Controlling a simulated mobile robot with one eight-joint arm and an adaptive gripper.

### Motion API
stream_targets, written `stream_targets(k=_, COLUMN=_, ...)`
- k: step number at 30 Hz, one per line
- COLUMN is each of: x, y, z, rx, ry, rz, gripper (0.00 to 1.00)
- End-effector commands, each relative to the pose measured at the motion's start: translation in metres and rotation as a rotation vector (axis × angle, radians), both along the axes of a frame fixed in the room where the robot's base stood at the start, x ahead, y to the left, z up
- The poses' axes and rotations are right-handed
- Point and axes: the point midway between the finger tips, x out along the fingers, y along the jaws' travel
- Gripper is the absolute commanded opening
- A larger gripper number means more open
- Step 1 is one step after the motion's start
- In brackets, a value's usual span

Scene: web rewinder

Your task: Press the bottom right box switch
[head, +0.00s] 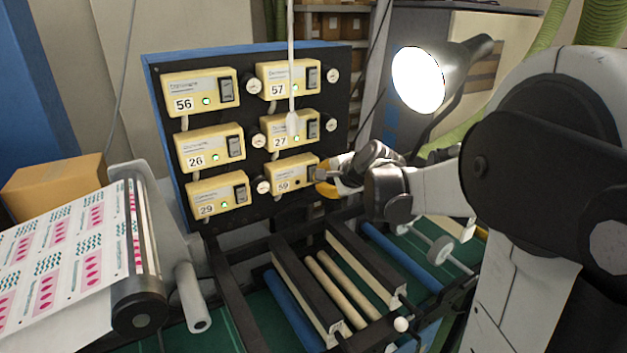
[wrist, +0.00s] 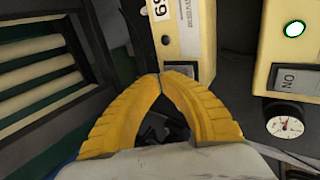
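The bottom right box (head: 290,173) is a yellow box marked 59 on the dark panel. Its small lamp looks dark, unlike the green lamps on the other boxes. My yellow fingers (wrist: 163,75) meet at the tips and overlap the box's near end. I cannot tell whether they touch the switch.
A neighbouring box (wrist: 261,70) with a lit green lamp and a switch (wrist: 290,78) reading ON is close on the right in the wrist view, with a gauge (wrist: 284,126) beside it. A lamp (head: 420,80) stands right of the panel (head: 335,95). Rollers (head: 340,285) lie below.

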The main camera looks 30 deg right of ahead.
Motion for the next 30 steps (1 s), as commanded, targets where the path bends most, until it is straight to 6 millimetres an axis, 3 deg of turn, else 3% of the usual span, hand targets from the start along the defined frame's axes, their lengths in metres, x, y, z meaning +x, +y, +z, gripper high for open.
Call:
stream_targets(k=10, x=0.008, y=0.000, z=-0.006, rx=0.001, ry=0.000, rz=0.001, gripper=0.00)
stream_targets(k=30, x=0.008, y=0.000, z=0.014, rx=0.000, ry=-0.001, rz=0.000, gripper=0.00)
